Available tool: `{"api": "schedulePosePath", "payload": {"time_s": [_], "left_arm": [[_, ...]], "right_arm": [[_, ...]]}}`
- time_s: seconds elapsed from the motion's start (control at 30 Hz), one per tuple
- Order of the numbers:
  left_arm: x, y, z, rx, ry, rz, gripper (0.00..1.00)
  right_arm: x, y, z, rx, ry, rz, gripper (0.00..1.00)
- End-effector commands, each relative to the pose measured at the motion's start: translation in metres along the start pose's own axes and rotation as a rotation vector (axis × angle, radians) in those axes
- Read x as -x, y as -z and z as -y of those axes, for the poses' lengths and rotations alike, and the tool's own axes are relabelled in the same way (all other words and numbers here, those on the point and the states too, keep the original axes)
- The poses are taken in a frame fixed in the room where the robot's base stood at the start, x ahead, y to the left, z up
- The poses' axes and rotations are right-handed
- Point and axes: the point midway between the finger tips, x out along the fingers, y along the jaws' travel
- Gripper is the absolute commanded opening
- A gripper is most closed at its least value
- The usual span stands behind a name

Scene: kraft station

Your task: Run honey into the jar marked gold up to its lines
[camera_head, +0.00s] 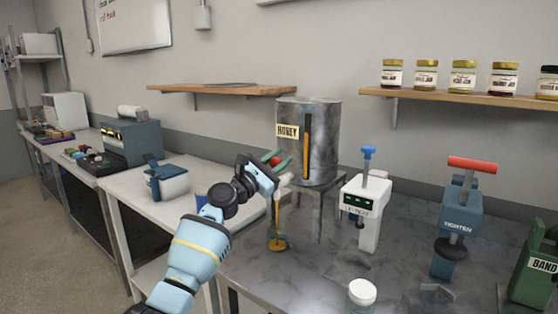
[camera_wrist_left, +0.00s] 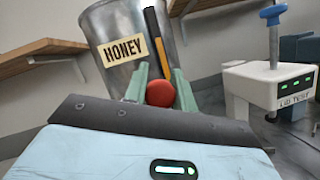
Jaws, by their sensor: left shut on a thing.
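The grey metal honey tank (camera_head: 322,130) stands on a stand on the metal bench and carries a HONEY label (camera_head: 287,131). It also fills the upper part of the left wrist view (camera_wrist_left: 120,50). My left gripper (camera_head: 281,163) is at the tank's front, its fingers shut on the red knob of the tap (camera_wrist_left: 161,93). A thin golden stream of honey (camera_head: 277,210) runs down from the tap into a glass jar (camera_head: 277,240) below. Honey shows at the jar's bottom. The jar's mark and lines are too small to read. My right gripper is out of view.
A white lid tester (camera_head: 366,210) and a blue TIGHTEN press (camera_head: 457,220) stand to the right. A white-lidded jar (camera_head: 361,293) is at the front. A green BAND box (camera_head: 535,265) sits at the right edge. Filled jars line the wall shelf (camera_head: 420,94).

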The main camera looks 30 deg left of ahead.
Motion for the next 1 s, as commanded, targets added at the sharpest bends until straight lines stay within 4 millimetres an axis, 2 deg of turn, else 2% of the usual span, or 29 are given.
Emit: {"api": "schedulePosePath", "payload": {"time_s": [0.07, 0.1, 0.23, 0.63, 1.0], "left_arm": [[0.000, -0.002, -0.002, -0.004, -0.004, 0.002, 0.00], [0.000, -0.002, -0.002, -0.005, -0.004, 0.002, 0.31], [0.000, -0.001, -0.002, -0.004, -0.003, 0.001, 0.48], [0.006, 0.000, -0.001, -0.003, -0.001, -0.001, 0.48], [0.054, -0.001, -0.001, -0.006, -0.001, 0.001, 0.48]], "right_arm": [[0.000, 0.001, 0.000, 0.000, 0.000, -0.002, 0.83], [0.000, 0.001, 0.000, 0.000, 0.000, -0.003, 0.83], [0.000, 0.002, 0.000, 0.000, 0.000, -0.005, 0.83], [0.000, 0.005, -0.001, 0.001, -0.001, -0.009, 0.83], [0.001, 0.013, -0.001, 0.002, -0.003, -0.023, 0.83]]}}
